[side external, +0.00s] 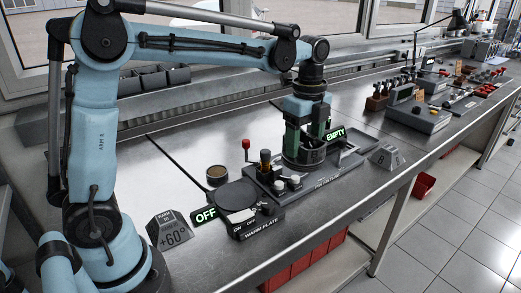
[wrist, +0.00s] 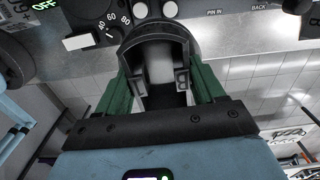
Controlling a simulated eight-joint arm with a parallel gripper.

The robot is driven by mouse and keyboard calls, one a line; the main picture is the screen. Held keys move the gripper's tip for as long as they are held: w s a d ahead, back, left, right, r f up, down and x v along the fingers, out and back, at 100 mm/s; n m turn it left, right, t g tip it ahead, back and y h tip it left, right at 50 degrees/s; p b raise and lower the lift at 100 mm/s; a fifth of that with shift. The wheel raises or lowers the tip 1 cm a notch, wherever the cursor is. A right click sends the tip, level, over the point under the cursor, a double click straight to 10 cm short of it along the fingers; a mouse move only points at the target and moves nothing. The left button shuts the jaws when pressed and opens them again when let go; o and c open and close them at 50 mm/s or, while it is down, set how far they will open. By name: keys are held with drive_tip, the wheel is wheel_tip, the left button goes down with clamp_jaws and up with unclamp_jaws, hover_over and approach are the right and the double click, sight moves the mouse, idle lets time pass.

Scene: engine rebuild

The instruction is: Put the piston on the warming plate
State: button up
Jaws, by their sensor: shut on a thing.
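My gripper (side external: 304,148) has its green fingers shut on the piston (side external: 304,159), a dark grey hollow cylinder, over the right part of the grey fixture (side external: 290,194). I cannot tell whether the piston touches the fixture. In the wrist view the piston (wrist: 158,45) sits between the two fingers of my gripper (wrist: 160,82), its open side facing the camera. The warming plate (side external: 236,193) is a dark round disc left of the fixture, with nothing on it. A sign beside it reads OFF (side external: 206,215), and its front has a white ON/OFF switch (side external: 241,216).
A round tin (side external: 217,174) is behind the plate. A lit EMPTY sign (side external: 335,134) is by my gripper. A +60° block (side external: 170,230) stands left.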

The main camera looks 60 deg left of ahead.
drive_tip(key=s+d, duration=0.1)
drive_tip(key=s, duration=1.4)
hover_over(236, 195)
wheel_tip(236, 195, down, 7)
drive_tip(key=shift+f, duration=2.25)
drive_tip(key=o, duration=1.5)
drive_tip(key=shift+f, duration=0.15)
